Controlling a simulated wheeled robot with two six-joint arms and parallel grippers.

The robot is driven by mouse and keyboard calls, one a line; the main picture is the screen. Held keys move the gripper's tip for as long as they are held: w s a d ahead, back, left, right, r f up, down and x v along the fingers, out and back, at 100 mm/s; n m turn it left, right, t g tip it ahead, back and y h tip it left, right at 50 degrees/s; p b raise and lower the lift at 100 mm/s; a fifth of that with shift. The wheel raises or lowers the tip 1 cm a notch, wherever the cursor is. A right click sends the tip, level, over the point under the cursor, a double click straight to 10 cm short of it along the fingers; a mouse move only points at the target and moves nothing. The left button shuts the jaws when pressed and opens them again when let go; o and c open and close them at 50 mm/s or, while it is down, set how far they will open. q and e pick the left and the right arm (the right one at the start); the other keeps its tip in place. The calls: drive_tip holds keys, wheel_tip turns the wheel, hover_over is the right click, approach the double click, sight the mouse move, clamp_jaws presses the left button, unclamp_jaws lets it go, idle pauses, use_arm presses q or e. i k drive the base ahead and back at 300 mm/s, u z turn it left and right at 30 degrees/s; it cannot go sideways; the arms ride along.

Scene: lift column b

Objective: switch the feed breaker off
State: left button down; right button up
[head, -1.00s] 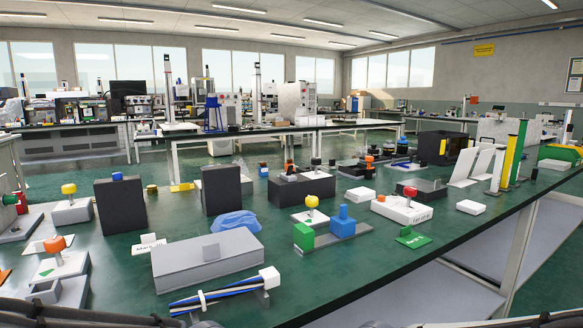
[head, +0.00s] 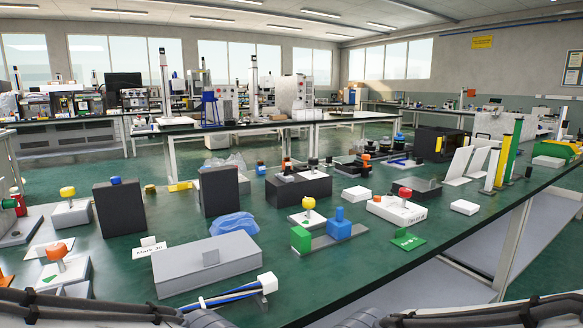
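No switch in view can be surely told as the feed breaker. A white box with a red knob (head: 397,209) stands right of centre on the green bench, with dark lettering on its front too small to read surely. A white block with a yellow knob (head: 308,217) stands left of it. Another white block with a yellow knob (head: 71,214) and one with an orange knob (head: 62,270) stand at the left. Parts of both my arms show along the bottom edge; neither gripper's fingertips are in view.
A long grey box (head: 207,263) lies near the front, with a blue-and-white bundle (head: 235,294) before it. Two dark upright panels (head: 120,208) (head: 219,191) stand behind. Green and blue blocks (head: 340,229) sit mid-bench. The bench's front right (head: 340,275) is clear.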

sight(287, 169)
drive_tip(key=u, duration=1.3)
drive_tip(key=k, duration=0.95)
drive_tip(key=z, duration=1.45)
drive_tip(key=i, duration=0.5)
